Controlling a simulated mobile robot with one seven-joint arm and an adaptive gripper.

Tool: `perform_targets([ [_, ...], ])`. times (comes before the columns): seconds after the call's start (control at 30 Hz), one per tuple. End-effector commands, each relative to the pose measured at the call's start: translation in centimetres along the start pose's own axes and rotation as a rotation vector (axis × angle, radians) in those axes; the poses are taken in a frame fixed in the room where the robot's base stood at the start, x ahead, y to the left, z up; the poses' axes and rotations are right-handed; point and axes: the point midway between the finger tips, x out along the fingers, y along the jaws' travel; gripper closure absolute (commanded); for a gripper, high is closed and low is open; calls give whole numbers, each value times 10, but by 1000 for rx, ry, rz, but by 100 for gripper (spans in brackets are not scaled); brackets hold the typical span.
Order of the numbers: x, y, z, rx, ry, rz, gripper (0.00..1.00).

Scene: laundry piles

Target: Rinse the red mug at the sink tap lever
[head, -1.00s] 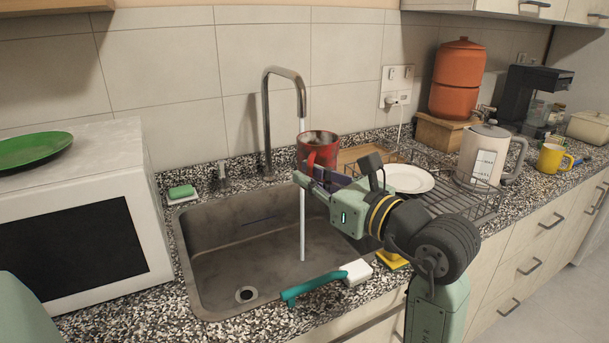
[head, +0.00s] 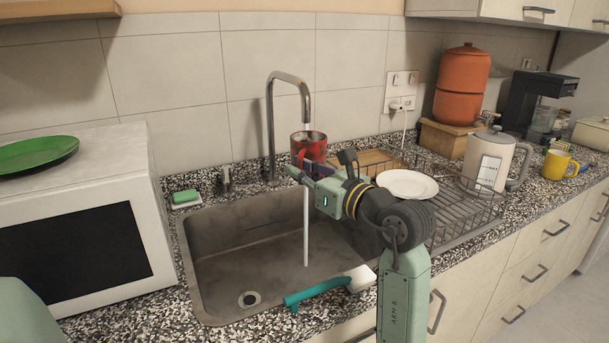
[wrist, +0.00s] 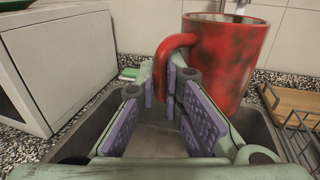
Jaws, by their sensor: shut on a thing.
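The red mug (head: 309,145) is upright under the tap (head: 272,120), with dark smudges on its side. Water runs from the spout to the mug, and a stream falls below it into the sink (head: 215,235). My gripper (head: 299,172) is shut on the mug's handle and holds it above the basin. In the wrist view the mug (wrist: 225,60) is at the upper right, its handle (wrist: 165,60) between the purple finger pads. A small lever (head: 226,180) stands on the counter left of the tap base. The mug's inside is mostly hidden.
A teal-handled brush (head: 315,291) lies across the sink's front edge. A drying rack (head: 455,225) with a white plate (head: 407,184) is right of the sink. A microwave (head: 75,240) stands at left, and green soap (head: 185,197) lies behind the basin's left corner.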

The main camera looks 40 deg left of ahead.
Motion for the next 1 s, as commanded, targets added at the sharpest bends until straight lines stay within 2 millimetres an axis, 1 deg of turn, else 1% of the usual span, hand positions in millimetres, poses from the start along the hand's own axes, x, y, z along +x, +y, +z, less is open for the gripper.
perform_targets([
  [0.3,27,-13,-5,-1,-1,0,100],
  [0.5,37,-18,-7,-3,-3,-1,100],
  [0.7,42,-20,-8,-2,-3,-1,100],
  [1.0,42,-20,-8,-2,-3,-1,100],
])
